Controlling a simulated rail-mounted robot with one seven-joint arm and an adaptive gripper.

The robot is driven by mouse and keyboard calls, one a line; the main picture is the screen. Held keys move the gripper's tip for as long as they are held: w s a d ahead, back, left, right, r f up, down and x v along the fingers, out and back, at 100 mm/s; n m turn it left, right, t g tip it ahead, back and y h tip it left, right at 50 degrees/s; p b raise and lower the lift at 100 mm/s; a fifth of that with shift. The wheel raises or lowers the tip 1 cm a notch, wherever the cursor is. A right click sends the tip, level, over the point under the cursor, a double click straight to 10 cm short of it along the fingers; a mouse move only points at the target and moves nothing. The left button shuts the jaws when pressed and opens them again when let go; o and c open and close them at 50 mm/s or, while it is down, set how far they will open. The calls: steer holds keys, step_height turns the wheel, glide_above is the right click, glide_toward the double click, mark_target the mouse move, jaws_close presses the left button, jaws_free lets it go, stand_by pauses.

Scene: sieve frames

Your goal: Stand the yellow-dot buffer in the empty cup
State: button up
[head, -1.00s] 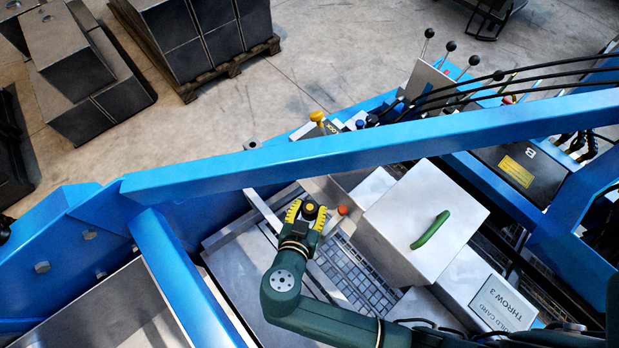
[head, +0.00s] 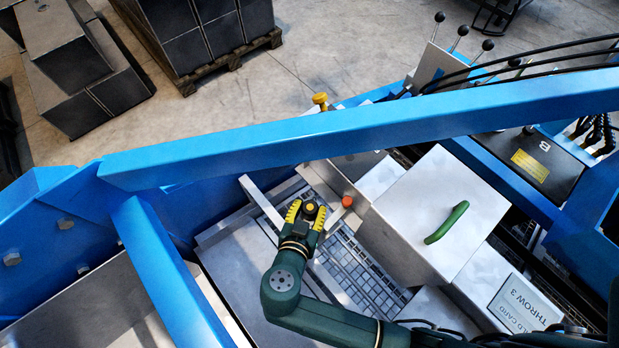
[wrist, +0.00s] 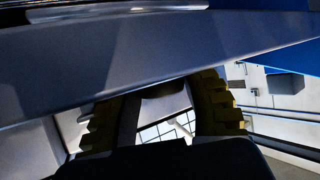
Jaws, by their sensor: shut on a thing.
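My gripper (head: 306,213) is shut on a dark round piece with a yellow dot on top, the yellow-dot buffer (head: 310,207). It sits between the yellow ridged fingers in the head view. The gripper is over the grey machine bed, above or beside a slatted grid (head: 350,272); its height cannot be told. In the wrist view the ridged fingers flank a grey surface (wrist: 163,97), and the grid shows below it. An orange-red round cap (head: 347,202) is just right of the gripper. I cannot make out the empty cup in either view.
A blue beam (head: 300,137) crosses behind the gripper. A big grey box with a green handle (head: 446,223) stands to the right. A grey bar (wrist: 120,65) spans the wrist view close by. A yellow knob (head: 320,98) shows beyond the beam.

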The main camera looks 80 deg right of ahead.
steer(key=shift+s+a+f, duration=0.1)
steer(key=shift+s+f, duration=0.15)
steer(key=shift+f, duration=0.45)
steer(key=o, duration=1.2)
steer(key=shift+w, duration=0.2)
steer(key=v, duration=0.7)
steer(key=shift+w+r, duration=0.1)
steer(key=shift+r, duration=0.4)
steer(key=shift+w+a+r, duration=0.15)
steer(key=shift+a+r, duration=0.05)
steer(key=shift+r, duration=0.05)
